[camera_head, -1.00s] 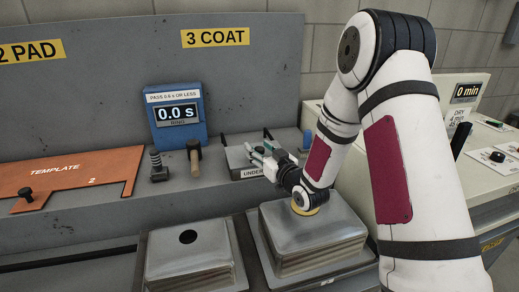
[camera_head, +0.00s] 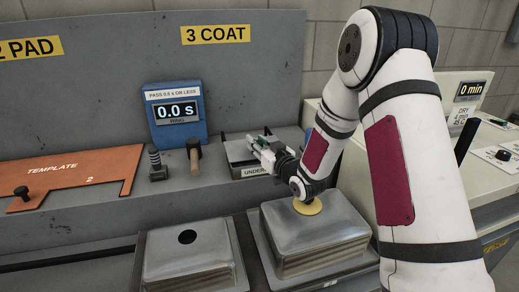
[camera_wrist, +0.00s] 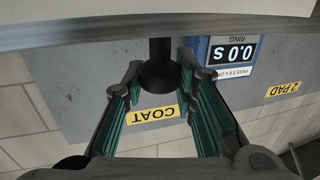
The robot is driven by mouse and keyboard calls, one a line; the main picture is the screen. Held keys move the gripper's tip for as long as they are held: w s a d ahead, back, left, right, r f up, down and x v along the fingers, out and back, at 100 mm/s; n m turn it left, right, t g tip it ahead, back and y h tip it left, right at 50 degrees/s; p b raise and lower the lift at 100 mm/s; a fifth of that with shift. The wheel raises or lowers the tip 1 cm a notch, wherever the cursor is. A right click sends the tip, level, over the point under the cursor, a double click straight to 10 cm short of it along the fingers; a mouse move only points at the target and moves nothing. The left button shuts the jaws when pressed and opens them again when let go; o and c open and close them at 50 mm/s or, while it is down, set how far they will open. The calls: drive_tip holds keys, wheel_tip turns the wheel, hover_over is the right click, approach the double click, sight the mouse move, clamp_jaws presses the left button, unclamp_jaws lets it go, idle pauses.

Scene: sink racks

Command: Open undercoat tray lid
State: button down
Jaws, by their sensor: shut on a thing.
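The undercoat tray (camera_head: 256,172) sits on the grey ledge at the middle right in the head view, its label partly hidden by my arm. Its grey lid (camera_head: 237,151) shows beside my gripper (camera_head: 264,146), which reaches in from the right. In the wrist view, a dark round knob (camera_wrist: 160,76) on a short post stands between the fingers of my gripper (camera_wrist: 161,82). The grey plate edge (camera_wrist: 90,35) runs across the top of that view. My gripper is shut on the knob. My arm hides the tray's right part, so the lid's tilt is unclear.
A blue timer (camera_head: 177,116) reading 0.0 s, a wooden-handled tool (camera_head: 195,158) and a dark post (camera_head: 157,163) stand left of the tray. Two metal sink stacks (camera_head: 187,250) (camera_head: 318,240) lie in front, the right one under my wrist. An orange template (camera_head: 75,175) lies left.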

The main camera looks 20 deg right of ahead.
drive_tip(key=shift+w, duration=0.65)
drive_tip(key=c, duration=1.3)
unclamp_jaws()
drive_tip(key=shift+s, duration=0.1)
drive_tip(key=shift+v, duration=3.7)
